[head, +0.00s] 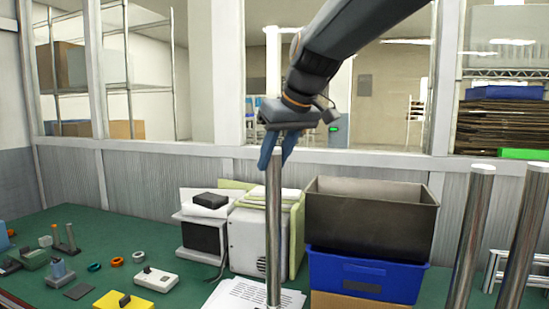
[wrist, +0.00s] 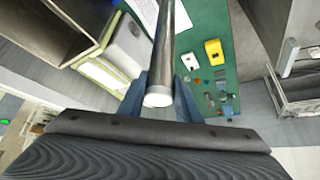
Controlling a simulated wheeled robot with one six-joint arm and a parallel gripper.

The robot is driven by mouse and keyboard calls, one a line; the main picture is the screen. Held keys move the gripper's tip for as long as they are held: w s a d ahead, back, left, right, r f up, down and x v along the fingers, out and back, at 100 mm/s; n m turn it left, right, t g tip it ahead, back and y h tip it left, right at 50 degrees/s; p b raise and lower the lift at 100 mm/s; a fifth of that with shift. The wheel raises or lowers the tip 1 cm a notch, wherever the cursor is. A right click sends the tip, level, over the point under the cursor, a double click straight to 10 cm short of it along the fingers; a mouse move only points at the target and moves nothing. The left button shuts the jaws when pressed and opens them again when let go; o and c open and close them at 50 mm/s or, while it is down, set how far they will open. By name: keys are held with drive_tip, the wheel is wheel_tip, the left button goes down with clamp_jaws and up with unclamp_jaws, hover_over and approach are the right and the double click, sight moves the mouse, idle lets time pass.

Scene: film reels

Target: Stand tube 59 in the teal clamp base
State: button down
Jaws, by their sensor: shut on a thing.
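My gripper (head: 277,155) is shut on a long, shiny metal tube (head: 274,220), with its blue fingers around the tube's upper end. The tube hangs upright over the green table, and its lower end runs to the bottom of the head view. In the wrist view the tube (wrist: 170,45) runs away from between the fingers (wrist: 161,88), its pale end cap facing the camera. No number can be read on it. A teal-blue block (head: 4,238) is cut by the left edge of the head view; I cannot tell if it is the teal clamp base.
Two more metal tubes (head: 470,235) (head: 528,235) stand at the right. A black bin (head: 370,222) sits on a blue crate (head: 365,277) beside the held tube. A white machine (head: 250,243), papers (head: 240,296) and a yellow device (head: 122,302) lie left of it. Small parts crowd the far left.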

drive_tip(key=shift+f, duration=0.35)
drive_tip(key=c, duration=1.6)
unclamp_jaws()
drive_tip(key=p+v, duration=0.5)
drive_tip(key=v, duration=0.6)
drive_tip(key=shift+p, duration=0.3)
drive_tip(key=shift+f, duration=0.1)
